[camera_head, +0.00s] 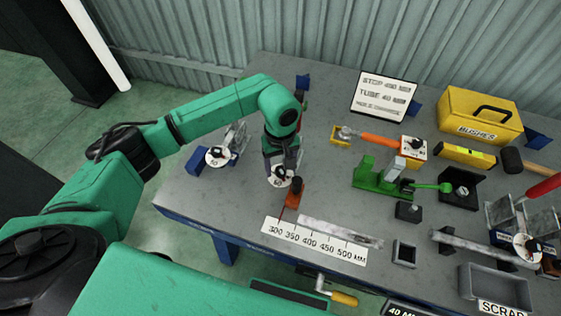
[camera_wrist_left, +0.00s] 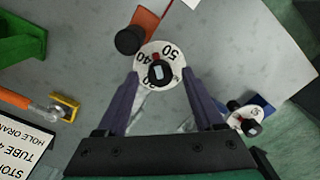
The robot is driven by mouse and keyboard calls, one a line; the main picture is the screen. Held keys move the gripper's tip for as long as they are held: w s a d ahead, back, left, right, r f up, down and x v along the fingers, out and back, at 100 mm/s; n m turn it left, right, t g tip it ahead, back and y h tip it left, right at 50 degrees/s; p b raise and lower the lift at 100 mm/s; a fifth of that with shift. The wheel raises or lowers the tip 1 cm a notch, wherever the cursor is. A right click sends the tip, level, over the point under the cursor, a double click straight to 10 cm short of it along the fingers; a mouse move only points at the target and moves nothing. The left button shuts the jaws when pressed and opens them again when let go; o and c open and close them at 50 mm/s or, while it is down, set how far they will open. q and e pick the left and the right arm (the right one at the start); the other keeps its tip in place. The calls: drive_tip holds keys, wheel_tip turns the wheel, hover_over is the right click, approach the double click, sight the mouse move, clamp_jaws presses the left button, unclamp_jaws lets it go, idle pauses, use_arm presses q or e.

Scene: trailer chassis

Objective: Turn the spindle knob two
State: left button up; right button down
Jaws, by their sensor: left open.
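A white numbered dial (camera_head: 279,182) with a black knob sits below my left gripper (camera_head: 282,164) in the head view. In the left wrist view the dial's black knob (camera_wrist_left: 161,74) lies between the two fingers of my left gripper (camera_wrist_left: 159,82). The fingers are open, with a gap on each side of the knob; I cannot tell the height left above the dial. The numbers 40 and 50 show on the dial. No label shows which knob is number two. Similar dials with knobs stand at the left (camera_head: 217,157) and at the right (camera_head: 527,249). My right gripper is not in view.
An orange block with a black knob (camera_head: 296,187) stands close beside the dial. A ruler plate (camera_head: 315,241) and a metal strip lie in front. A green clamp (camera_head: 370,178), an orange-handled tool (camera_head: 380,139) and a yellow case (camera_head: 480,112) are to the right.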

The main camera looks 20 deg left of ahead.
use_arm(q)
drive_tip(key=shift+s+d+f, duration=0.1)
drive_tip(key=shift+f, duration=0.1)
clamp_jaws()
